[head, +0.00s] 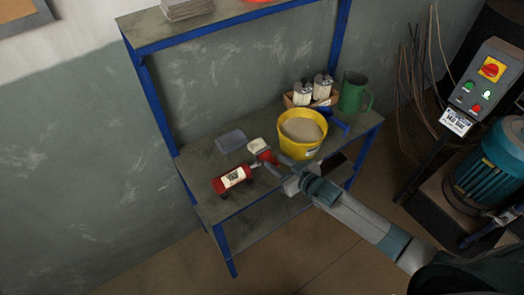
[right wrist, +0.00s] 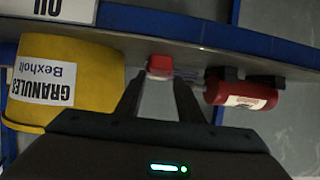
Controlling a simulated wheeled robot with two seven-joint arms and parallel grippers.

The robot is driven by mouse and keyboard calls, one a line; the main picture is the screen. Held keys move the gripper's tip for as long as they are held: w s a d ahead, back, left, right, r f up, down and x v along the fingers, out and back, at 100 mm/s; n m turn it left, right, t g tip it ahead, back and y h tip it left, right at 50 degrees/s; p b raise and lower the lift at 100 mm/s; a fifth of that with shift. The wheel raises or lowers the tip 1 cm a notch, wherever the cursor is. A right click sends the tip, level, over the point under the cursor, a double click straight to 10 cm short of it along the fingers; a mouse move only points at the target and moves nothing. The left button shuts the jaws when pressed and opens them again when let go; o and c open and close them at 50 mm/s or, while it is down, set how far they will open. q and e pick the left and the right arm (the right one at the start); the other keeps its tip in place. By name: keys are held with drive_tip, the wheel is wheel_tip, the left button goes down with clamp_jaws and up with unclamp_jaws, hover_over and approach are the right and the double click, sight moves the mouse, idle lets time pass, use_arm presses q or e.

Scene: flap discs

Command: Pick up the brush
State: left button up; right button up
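The brush (head: 259,147), with pale bristles and a red handle, lies on the upper shelf of the blue-framed bench, between the red canister and the yellow bucket. My right gripper (head: 277,165) reaches in from the lower right, close to the red handle end. In the right wrist view, the two fingers of my right gripper (right wrist: 159,85) are spread apart. The red end of the brush (right wrist: 160,66) shows at the gap just beyond the fingertips. I cannot tell whether they touch it. My left gripper is not in view.
A yellow bucket (head: 302,145) of granules stands right beside the gripper. A red canister (head: 231,179) lies to the left, with a grey block (head: 230,140) behind. A box of white containers (head: 312,92) and a green jug (head: 353,92) stand at the back right.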

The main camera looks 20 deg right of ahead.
sight(270, 158)
drive_tip(key=shift+f+p+x, duration=0.2)
drive_tip(key=shift+p+x, duration=0.35)
drive_tip(key=shift+x, duration=1.65)
drive_tip(key=shift+d, duration=0.15)
drive_tip(key=shift+c, duration=0.6)
drive_tip(key=c, duration=0.7)
